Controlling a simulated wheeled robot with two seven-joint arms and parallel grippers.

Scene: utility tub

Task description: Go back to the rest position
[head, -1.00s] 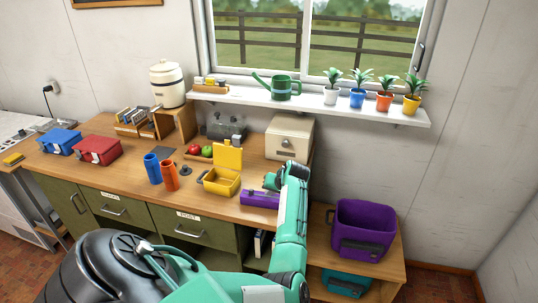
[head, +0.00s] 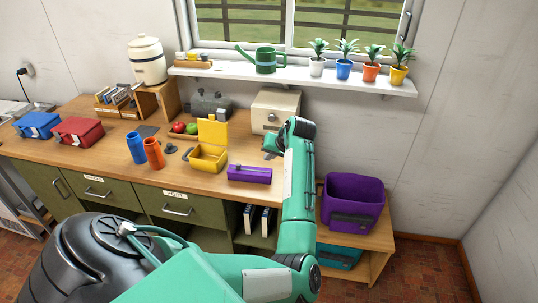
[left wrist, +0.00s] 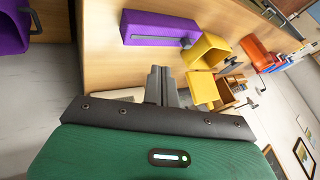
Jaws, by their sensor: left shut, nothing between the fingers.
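My left gripper (head: 270,149) is above the right part of the wooden workbench (head: 215,184), in front of the cream box. Its arm comes up from the bottom of the head view. In the left wrist view the two dark fingers (left wrist: 161,85) are together with nothing between them. The purple case (head: 249,174) lies on the bench near the front edge, apart from the gripper; it also shows in the left wrist view (left wrist: 150,29). My right gripper is in neither view.
An open yellow box (head: 207,158), orange bottle (head: 154,153) and blue bottle (head: 136,148) stand on the bench. A cream box (head: 275,110) is behind the gripper. A purple tub (head: 352,201) is on a low shelf at right. Potted plants line the window shelf (head: 290,80).

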